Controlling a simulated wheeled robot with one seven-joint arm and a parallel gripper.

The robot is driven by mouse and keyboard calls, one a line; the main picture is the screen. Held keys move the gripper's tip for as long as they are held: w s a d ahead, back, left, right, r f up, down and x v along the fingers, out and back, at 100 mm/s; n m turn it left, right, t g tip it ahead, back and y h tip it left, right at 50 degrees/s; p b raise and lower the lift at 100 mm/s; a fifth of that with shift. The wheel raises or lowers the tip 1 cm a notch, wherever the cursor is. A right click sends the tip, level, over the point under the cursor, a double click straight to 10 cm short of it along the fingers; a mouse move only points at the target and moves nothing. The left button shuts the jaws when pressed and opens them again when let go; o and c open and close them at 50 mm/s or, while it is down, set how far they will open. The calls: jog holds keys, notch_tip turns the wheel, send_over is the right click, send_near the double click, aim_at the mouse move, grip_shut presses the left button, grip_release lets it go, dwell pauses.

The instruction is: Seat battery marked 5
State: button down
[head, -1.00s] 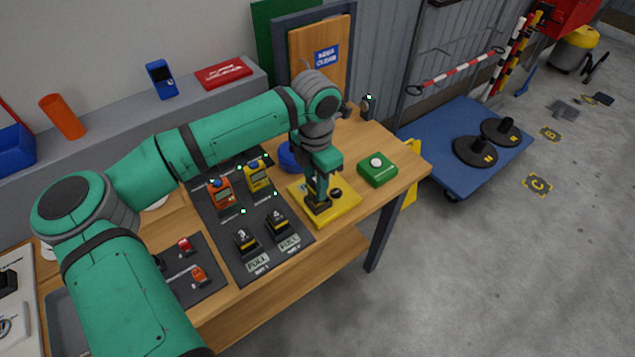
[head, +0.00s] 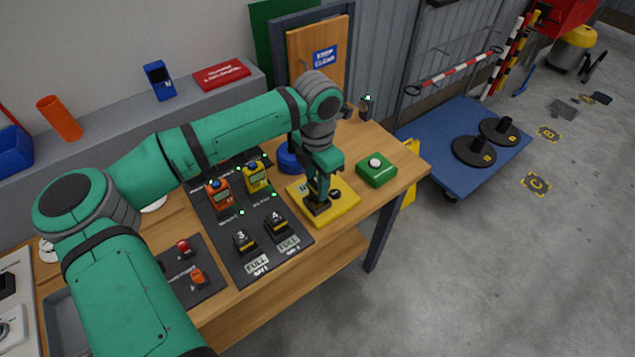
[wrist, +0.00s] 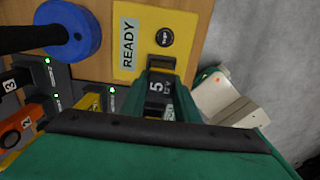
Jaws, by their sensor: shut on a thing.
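The battery marked 5 (wrist: 158,87) is a dark block with a white number, seen in the wrist view between my gripper's fingers. My gripper (head: 318,201) is shut on it and points down over the yellow plate (head: 345,213) at the table's right part. The dark battery (head: 318,208) shows low at the fingertips, at the plate's left side. Whether it touches the plate is hidden. In the wrist view the yellow plate (wrist: 145,12) carries a READY label and a round dark button beside the battery.
Batteries marked 3 (head: 244,242) and 4 (head: 277,225) stand on a dark mat by FULL labels. An orange device (head: 218,195) and a yellow device (head: 255,177) stand behind them. A green box (head: 376,169) is right of the plate; a blue round thing (head: 289,158) is behind it.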

jog(key=shift+s+a+f, duration=0.1)
jog(key=shift+s+f, duration=0.05)
jog(key=shift+f, duration=0.25)
jog(key=shift+f, duration=0.65)
dwell(0.6)
jog(key=shift+f, duration=0.3)
jog(key=shift+w, duration=0.2)
jog(key=shift+d, duration=0.3)
jog(key=c, duration=1.5)
grip_release()
jog(key=shift+c, duration=0.2)
jog(key=shift+o, duration=1.3)
jog(key=shift+s+a, duration=0.1)
jog(key=shift+a, duration=0.1)
